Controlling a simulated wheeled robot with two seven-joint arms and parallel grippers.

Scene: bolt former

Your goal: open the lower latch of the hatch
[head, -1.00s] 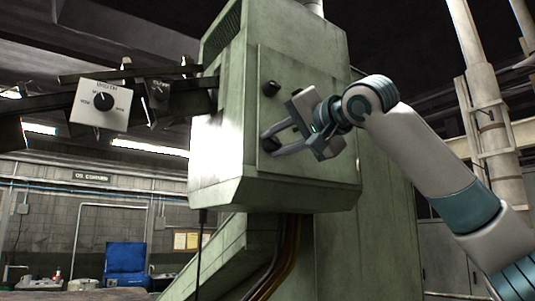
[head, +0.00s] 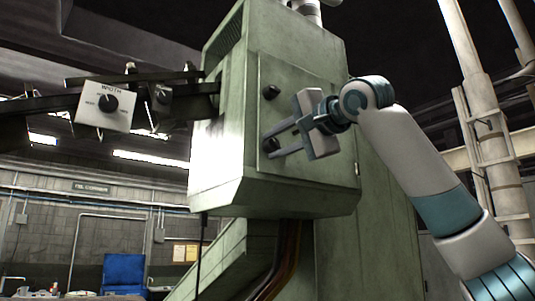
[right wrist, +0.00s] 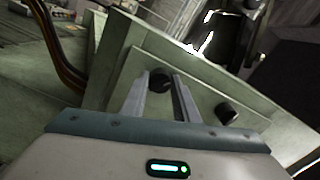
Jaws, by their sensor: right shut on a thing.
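The hatch (head: 304,163) is a flat panel on the green machine housing and lies flush in its frame. The lower latch (head: 270,146) is a small dark knob near its left edge. My right gripper (head: 268,144) comes in from the right, its fingers shut around this knob. In the right wrist view the lower latch (right wrist: 160,78) shows between the two fingertips. The upper latch (head: 271,92), a like dark knob, sits above; it also shows in the right wrist view (right wrist: 226,112). My left gripper is out of view.
A white box with a black dial (head: 106,106) hangs on dark rails left of the housing. Pipes (head: 488,130) stand at the right, behind my right arm. Dark cables (head: 284,262) run below the housing.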

